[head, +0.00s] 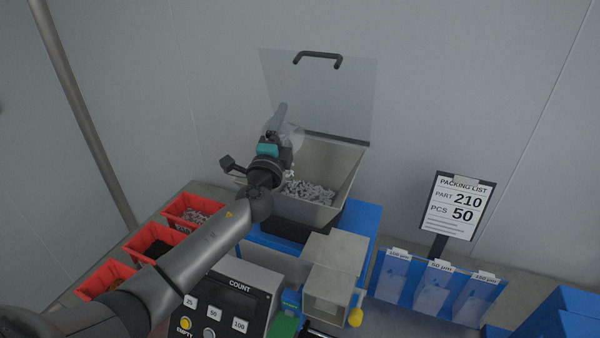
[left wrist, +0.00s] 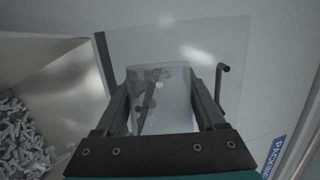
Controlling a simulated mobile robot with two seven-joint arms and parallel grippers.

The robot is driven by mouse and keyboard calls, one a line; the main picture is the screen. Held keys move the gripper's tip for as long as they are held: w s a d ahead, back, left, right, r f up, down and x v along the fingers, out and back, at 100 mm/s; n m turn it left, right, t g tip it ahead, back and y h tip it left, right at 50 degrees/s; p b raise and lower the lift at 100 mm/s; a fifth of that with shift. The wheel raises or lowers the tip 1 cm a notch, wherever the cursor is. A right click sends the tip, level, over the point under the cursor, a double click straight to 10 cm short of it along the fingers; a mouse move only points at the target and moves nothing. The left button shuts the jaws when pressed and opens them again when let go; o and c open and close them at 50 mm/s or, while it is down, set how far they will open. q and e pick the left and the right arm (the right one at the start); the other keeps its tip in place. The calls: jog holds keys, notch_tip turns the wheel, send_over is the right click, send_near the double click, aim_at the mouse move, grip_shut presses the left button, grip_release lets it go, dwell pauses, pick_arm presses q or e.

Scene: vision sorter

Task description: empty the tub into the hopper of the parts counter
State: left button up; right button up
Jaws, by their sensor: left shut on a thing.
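The hopper (head: 338,172) of the parts counter is a grey open-topped bin with a heap of small grey parts (head: 308,192) inside. Its wall (left wrist: 50,75) and the parts also show at the left of the left wrist view. My left gripper (head: 281,124) is above the hopper's back left side. It is shut on a clear, see-through tub (head: 294,136), which shows between the fingers in the left wrist view (left wrist: 160,90). Dark shapes show in or through the tub; I cannot tell its contents. The gripper hides part of it. My right gripper is not in view.
The hopper's clear lid (head: 325,90) with a black handle (head: 318,56) stands open behind. Red bins (head: 150,243) stand at the left. The counter's COUNT panel (head: 235,296) is in front. A packing list sign (head: 455,207) and blue-backed pockets (head: 432,288) are at the right.

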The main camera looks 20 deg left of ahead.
aim_at(264, 129)
pick_arm(q)
jog(key=shift+s+d+r+m+t+h+b, duration=0.1)
jog(key=shift+d+r+m+t+h+b, duration=0.15)
jog(key=shift+m+b, duration=0.5)
jog(key=shift+d+r+m+t+h+b, duration=0.25)
jog(key=shift+m+b, duration=0.4)
jog(key=shift+m, duration=0.2)
dwell(0.4)
